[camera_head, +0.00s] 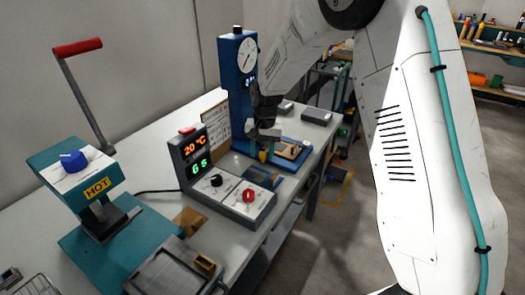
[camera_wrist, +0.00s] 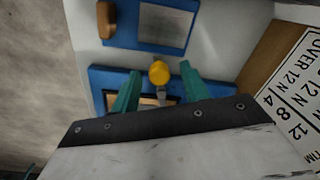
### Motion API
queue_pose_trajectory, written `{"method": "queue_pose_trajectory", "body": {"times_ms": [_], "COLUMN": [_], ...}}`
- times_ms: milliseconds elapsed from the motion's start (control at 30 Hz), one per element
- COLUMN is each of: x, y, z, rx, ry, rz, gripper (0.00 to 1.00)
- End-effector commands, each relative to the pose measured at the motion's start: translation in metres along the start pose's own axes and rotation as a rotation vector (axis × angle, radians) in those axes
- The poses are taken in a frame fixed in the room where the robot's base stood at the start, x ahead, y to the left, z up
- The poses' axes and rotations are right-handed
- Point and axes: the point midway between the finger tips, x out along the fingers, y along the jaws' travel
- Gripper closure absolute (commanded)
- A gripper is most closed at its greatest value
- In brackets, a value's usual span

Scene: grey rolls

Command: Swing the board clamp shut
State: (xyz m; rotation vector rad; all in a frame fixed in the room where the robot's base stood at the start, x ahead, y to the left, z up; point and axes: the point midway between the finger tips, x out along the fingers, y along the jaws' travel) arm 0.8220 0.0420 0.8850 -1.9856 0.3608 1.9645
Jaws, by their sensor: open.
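The board clamp shows in the wrist view as a yellow knob (camera_wrist: 159,72) on a short grey arm (camera_wrist: 161,91), above the blue fixture (camera_wrist: 100,77). The knob also shows in the head view (camera_head: 263,156), just below my gripper (camera_head: 264,146). My gripper is open; its two teal fingers (camera_wrist: 160,70) are on either side of the knob in the wrist view, with gaps showing. I cannot tell whether either finger touches it. A framed board area lies behind the fingers, partly hidden by my gripper. The clamp's hinge is not clear.
A blue column with a dial gauge (camera_head: 247,55) stands behind the fixture. A control box (camera_head: 247,200) reading 20 °C and a teal press marked HOT (camera_head: 75,170) with a red-handled lever (camera_head: 78,47) stand to the left. A sign (camera_wrist: 290,90) is near my gripper's right.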

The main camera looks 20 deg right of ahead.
Motion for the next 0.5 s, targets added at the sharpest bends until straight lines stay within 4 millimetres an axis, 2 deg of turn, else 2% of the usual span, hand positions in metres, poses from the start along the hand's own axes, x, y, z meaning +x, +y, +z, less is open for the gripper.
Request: {"method": "queue_pose_trajectory", "body": {"times_ms": [400,500], "x": [-0.063,-0.072], "y": [-0.001,-0.001], "z": [-0.001,-0.001], "rx": [0.000,0.000], "ry": [0.004,0.003], "rz": [-0.002,-0.002], "gripper": [0.55,0.55]}}
